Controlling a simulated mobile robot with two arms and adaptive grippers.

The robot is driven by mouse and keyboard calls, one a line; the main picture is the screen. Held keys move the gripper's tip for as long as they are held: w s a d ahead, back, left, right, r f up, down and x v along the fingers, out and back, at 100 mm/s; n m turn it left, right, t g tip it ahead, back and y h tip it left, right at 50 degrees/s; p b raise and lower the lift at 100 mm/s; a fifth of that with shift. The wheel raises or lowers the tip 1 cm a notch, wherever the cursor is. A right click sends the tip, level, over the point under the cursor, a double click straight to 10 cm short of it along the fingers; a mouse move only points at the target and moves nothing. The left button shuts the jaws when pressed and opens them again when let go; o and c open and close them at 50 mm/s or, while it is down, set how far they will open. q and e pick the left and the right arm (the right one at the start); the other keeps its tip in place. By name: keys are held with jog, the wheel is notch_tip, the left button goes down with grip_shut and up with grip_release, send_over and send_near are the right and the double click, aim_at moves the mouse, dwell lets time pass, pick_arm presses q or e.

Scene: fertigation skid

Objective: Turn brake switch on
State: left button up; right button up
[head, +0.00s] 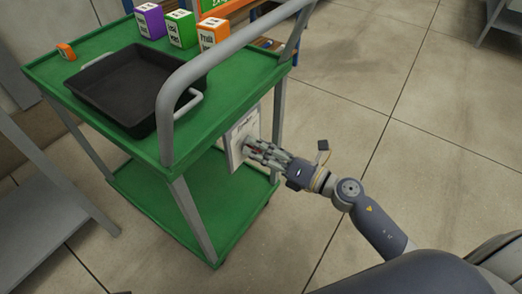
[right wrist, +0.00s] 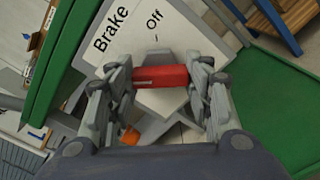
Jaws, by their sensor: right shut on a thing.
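The brake switch is a white panel (head: 238,133) on the side of a green cart. In the right wrist view the panel (right wrist: 185,32) reads "Brake" and "Off", with a red handle (right wrist: 160,76) in front of a grey mount. My right gripper (head: 259,149) is at the panel. In the right wrist view its fingers (right wrist: 160,80) are on both ends of the red handle, shut on it. The lower part of the panel is partly hidden by the fingers, and no "On" label is readable. My left gripper is not in view.
The green cart (head: 220,115) carries a black tray (head: 112,88) and purple (head: 150,20), green (head: 181,29) and orange (head: 213,34) boxes. Its grey handle rail (head: 205,62) rises above the panel. The floor to the right is clear.

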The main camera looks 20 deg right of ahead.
jog(key=shift+f+n, duration=0.1)
jog(key=shift+n, duration=0.3)
jog(key=o, duration=1)
jog(key=shift+o, duration=0.2)
jog(key=shift+s, duration=0.1)
jog(key=v, duration=1.1)
jog(key=shift+s+d, duration=0.3)
